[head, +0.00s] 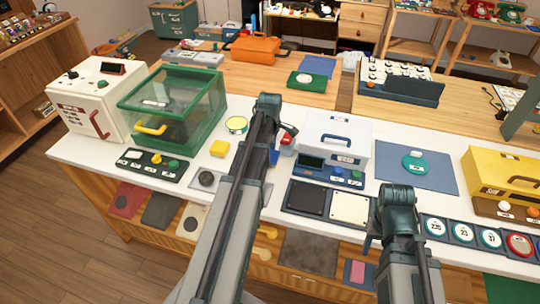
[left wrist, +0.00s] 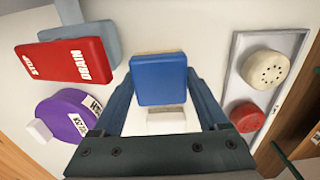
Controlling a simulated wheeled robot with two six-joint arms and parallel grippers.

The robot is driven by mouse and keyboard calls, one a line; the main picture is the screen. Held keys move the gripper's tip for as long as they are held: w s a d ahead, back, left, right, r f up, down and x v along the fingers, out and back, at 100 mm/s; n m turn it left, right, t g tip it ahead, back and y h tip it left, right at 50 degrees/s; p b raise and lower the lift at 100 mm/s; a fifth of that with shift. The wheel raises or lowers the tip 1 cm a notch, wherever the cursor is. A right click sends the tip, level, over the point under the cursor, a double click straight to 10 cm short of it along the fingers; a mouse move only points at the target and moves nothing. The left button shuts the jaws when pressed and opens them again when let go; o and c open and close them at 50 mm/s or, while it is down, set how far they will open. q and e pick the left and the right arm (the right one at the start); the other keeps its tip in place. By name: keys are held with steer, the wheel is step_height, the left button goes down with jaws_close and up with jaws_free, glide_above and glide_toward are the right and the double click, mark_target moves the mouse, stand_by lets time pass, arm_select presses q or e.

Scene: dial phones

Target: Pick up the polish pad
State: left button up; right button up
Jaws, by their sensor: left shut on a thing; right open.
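In the left wrist view, a blue block-shaped pad (left wrist: 160,76), which I take to be the polish pad, sits between the fingers of my left gripper (left wrist: 161,92). The gripper is shut on it, with one finger on each side. A paler tan edge shows behind the pad. In the head view, my left arm reaches over the white counter, and its fingers and the pad are hidden or too small to make out. My right gripper (head: 371,240) is low over the counter's front edge, open, mostly hidden by its arm.
In the head view, the green clear-sided box (head: 172,105) and white case (head: 335,145) crowd the counter.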

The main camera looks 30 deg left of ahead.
arm_select(q)
step_height(320, 180, up, 2)
steer(key=shift+p, duration=0.7)
steer(key=shift+r+p, duration=0.5)
steer(key=s+d, duration=0.2)
steer(key=s, duration=0.2)
steer(key=s+d, duration=0.3)
steer(key=s, duration=0.2)
steer(key=s+d+r+p, duration=0.1)
steer(key=s+d, duration=0.2)
steer(key=s, duration=0.1)
steer(key=shift+s+d, duration=0.2)
steer(key=shift+s, duration=0.2)
steer(key=o, duration=0.9)
steer(key=c, duration=0.6)
steer(key=shift+o, duration=0.2)
steer(key=shift+w, duration=0.1)
